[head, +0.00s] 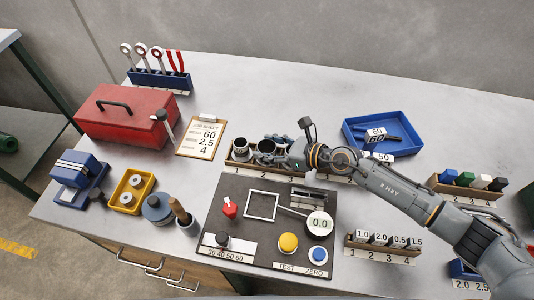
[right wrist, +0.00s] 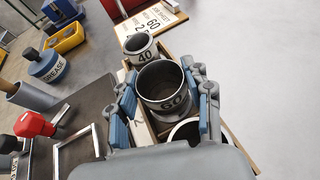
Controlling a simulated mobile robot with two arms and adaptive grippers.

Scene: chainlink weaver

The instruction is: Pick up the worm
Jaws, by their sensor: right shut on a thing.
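My right gripper (head: 279,151) reaches in from the right over a wooden rack (head: 230,165) of grey metal cups. In the right wrist view its fingers (right wrist: 166,92) stand on both sides of the cup marked 60 (right wrist: 172,102) and are shut on it. The cup is upright, hollow and dark inside. It appears to be still at the rack; whether its base is clear cannot be told. The cup marked 40 (right wrist: 140,48) stands beside it. No part is plainly recognisable as a worm. My left gripper is not in view.
A dark board (head: 215,232) with a square frame, yellow and blue buttons and a 0.0 dial lies in front. A clipboard (head: 202,137) and red toolbox (head: 122,115) are left. The bench's back right is clear.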

